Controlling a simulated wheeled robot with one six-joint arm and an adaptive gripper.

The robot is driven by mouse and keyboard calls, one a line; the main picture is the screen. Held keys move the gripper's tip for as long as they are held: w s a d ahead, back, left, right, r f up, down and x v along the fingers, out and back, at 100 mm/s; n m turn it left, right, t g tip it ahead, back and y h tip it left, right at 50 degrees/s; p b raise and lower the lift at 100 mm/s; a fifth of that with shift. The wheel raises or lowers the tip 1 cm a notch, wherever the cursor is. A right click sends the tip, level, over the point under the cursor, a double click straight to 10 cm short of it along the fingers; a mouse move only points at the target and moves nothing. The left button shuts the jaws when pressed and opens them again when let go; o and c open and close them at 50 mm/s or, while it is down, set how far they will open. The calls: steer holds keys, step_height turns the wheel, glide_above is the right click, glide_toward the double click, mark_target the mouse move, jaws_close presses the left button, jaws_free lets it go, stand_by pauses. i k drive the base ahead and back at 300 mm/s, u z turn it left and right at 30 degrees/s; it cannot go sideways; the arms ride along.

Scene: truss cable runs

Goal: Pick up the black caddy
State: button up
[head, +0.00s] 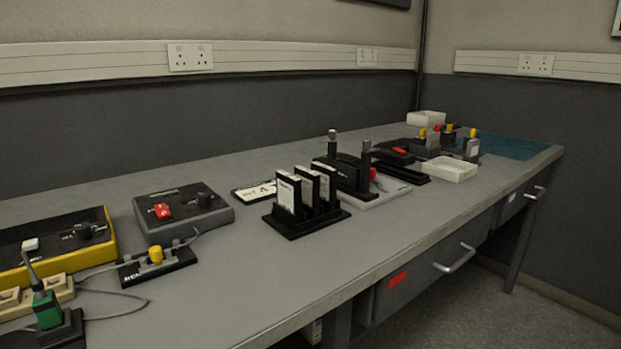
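A black rack (292,229) stands on the grey bench near the middle of the head view. Three upright black caddies with pale label faces stand in it side by side: a front left one (287,194), a middle one and a right one (328,184). They overlap, so their lower parts are partly hidden. Which of them the task names, I cannot tell. My gripper is not in view.
A black block with two upright knobs (346,174) stands just behind the rack on a pale plate. A label card (254,190) and a grey switch box (182,212) lie to the left. White trays (449,170) stand further right. The bench front is clear.

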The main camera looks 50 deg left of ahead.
mark_target(354, 177)
steer(key=u, duration=1.65)
